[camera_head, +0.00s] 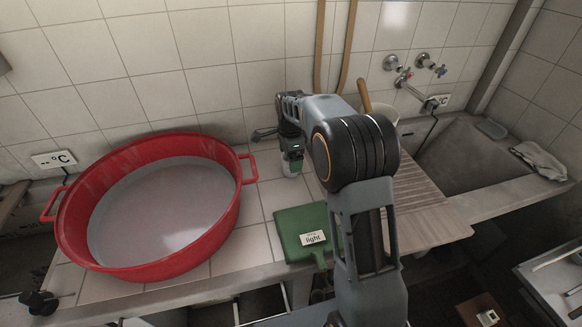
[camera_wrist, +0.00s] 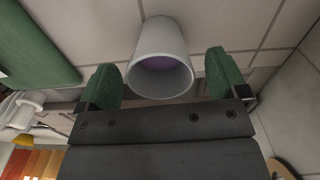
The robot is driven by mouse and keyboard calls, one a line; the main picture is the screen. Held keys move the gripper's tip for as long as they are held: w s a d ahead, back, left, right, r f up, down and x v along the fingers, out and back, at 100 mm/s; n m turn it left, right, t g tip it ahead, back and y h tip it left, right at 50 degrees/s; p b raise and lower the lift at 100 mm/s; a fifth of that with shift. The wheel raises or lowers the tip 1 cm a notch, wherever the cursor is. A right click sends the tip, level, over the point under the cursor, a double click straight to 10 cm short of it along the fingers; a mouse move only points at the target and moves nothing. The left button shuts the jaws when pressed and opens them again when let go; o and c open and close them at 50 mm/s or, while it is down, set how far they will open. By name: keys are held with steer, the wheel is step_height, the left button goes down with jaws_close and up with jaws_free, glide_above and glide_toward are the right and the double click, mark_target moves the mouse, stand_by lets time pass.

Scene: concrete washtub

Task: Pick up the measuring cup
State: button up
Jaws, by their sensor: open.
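A pale grey cup (camera_wrist: 147,48), which looks like the measuring cup, stands on the tiles in the wrist view. Its open mouth faces the camera and shows a purple tint inside. My gripper (camera_wrist: 163,62) is open, with one green finger pad on each side of the cup. Gaps show between the cup and both pads. In the head view my gripper (camera_head: 291,150) points down at the tiled counter near the back wall. A small pale part of the cup (camera_head: 291,170) shows below it, and the rest is hidden.
A large red tub (camera_head: 238,208) of greyish liquid stands left. A green board (camera_head: 289,222) labelled "light" lies in front of my gripper. A ribbed wooden board (camera_head: 440,218) and concrete sink (camera_head: 455,150) are right. Bare tiles lie between tub and green board.

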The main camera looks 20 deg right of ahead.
steer(key=shift+f, duration=1.4)
steer(key=c, duration=1)
